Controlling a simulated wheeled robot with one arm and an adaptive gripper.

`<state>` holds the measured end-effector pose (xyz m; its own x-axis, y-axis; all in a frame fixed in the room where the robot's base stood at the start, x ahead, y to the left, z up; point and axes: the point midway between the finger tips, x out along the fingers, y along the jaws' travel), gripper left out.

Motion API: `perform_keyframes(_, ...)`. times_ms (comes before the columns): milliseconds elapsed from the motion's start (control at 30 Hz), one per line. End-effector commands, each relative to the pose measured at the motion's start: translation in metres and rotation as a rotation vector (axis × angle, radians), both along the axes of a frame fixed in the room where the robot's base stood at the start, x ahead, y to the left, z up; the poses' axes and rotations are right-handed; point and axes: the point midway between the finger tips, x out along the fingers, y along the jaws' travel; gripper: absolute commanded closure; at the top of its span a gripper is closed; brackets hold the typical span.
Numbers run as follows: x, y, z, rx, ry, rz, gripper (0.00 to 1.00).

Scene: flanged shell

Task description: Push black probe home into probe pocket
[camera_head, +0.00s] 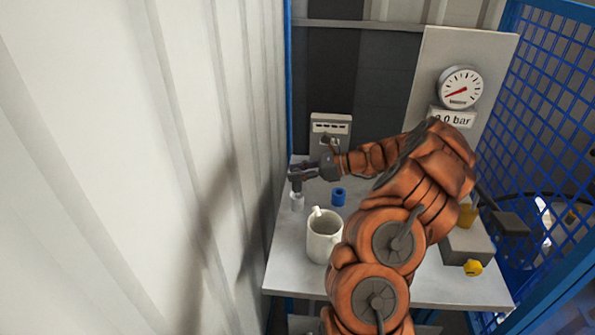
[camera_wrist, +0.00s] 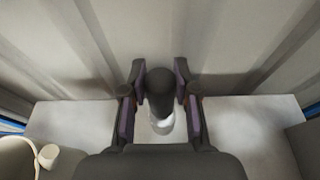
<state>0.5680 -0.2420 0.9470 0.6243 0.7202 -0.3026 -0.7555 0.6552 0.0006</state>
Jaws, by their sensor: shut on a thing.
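The black probe (camera_wrist: 160,88) stands between the two fingers of my gripper (camera_wrist: 160,104) in the wrist view, its dark rounded top towards the camera. My gripper is shut on it. A pale, shiny cylindrical piece (camera_wrist: 161,123) shows just below the dark part. In the head view my gripper (camera_head: 297,176) is at the table's left side, above this pale upright piece (camera_head: 297,202). I cannot tell whether the pale piece is the probe pocket or part of the probe. The probe's lower end and any pocket opening are hidden.
A cream mug-like vessel (camera_head: 322,248) stands in front of my gripper, and a small blue cylinder (camera_head: 339,198) to its right. A grey slotted box (camera_head: 330,127) stands behind. A corrugated wall (camera_head: 200,170) is close on the left. A grey box (camera_head: 462,243) with yellow parts sits at right.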

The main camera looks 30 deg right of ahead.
Motion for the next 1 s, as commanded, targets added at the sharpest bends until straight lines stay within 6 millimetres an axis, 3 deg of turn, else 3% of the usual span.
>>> perform_keyframes(967, 0.000, 0.000, -0.020, 0.000, 0.000, 0.001, 1.00)
perform_keyframes(1000, 0.000, 0.000, -0.020, 0.000, 0.000, 0.001, 0.69)
